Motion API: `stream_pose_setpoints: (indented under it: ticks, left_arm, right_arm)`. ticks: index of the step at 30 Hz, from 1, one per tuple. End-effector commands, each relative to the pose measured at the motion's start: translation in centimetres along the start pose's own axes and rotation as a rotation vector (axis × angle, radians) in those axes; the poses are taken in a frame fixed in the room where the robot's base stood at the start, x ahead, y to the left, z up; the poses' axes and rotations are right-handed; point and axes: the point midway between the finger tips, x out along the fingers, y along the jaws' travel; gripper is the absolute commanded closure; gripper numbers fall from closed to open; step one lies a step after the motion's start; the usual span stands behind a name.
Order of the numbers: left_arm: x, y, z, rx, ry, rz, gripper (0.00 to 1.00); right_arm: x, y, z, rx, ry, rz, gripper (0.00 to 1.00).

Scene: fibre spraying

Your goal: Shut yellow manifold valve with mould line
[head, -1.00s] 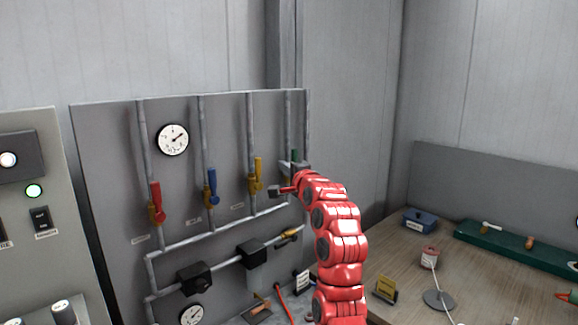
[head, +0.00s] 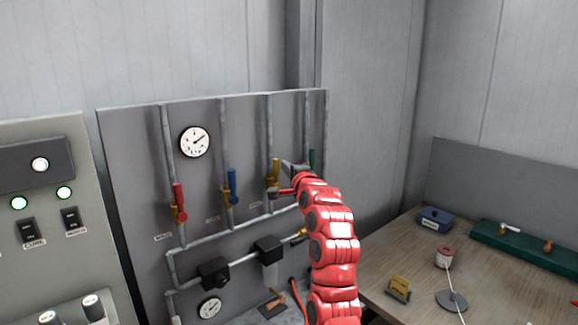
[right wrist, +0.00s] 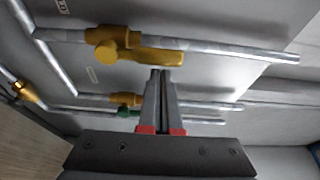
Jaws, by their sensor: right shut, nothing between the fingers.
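The yellow valve handle (head: 276,169) stands upright along its vertical pipe on the grey manifold panel. In the right wrist view, the yellow handle (right wrist: 152,55) lies in line with its pipe, on a brass-coloured body. My right gripper (head: 279,190) is at this valve and partly covers its lower part in the head view. In the right wrist view its fingers (right wrist: 160,74) are shut and empty, with the tips just beside the handle. I cannot tell whether they touch it. My left gripper is not in view. The label under the valve is too small to read.
Red (head: 179,198), blue (head: 231,185) and green (head: 311,158) valve handles stand upright on neighbouring pipes; the green one is close to my right arm. Pipes, black boxes and gauges (head: 195,141) sit on the panel. A wooden table (head: 480,290) with small items is at right.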

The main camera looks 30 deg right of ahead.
Motion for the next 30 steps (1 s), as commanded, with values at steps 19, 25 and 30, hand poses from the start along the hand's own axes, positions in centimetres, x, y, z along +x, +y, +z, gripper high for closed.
stream_pose_setpoints:
  ticks: [19,25,30]
  left_arm:
    - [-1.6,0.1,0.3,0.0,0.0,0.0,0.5]
    - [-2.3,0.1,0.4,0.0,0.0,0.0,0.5]
    - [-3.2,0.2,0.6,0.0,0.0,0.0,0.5]
  right_arm:
    - [-0.1,0.0,0.5,-0.072,0.0,-0.026,1.0]
    - [-0.2,0.0,0.6,-0.103,0.0,-0.037,1.0]
    - [-0.3,0.1,1.0,-0.14,-0.002,-0.05,1.0]
